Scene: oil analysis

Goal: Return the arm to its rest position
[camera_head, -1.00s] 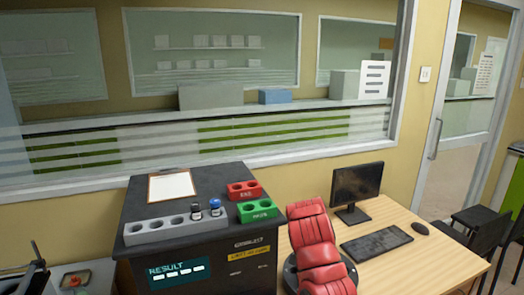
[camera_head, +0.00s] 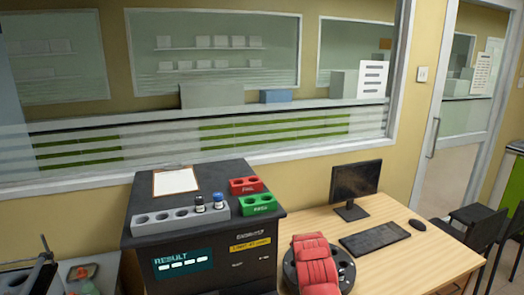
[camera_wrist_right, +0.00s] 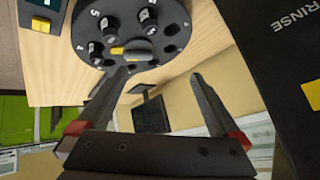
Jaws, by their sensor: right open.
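My right gripper (camera_wrist_right: 163,73) shows in the right wrist view with its two dark fingers spread apart and nothing between them. Beyond the fingertips is a dark round carousel (camera_wrist_right: 172,18) with numbered positions, several dark vials and a yellow-marked part in the middle. In the head view, a red segmented link, apparently of my right arm (camera_head: 314,268), stands in front of the carousel (camera_head: 345,268) and covers much of it. The right fingers are hidden there. I cannot make out my left gripper in either view.
A dark analyser (camera_head: 225,262) bears a grey rack (camera_head: 160,227) with two vials, a red rack (camera_head: 245,186), a green rack (camera_head: 258,206) and a clipboard (camera_head: 175,181). A monitor (camera_head: 354,182), keyboard (camera_head: 376,239) and mouse (camera_head: 417,225) stand on the wooden desk (camera_head: 430,258).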

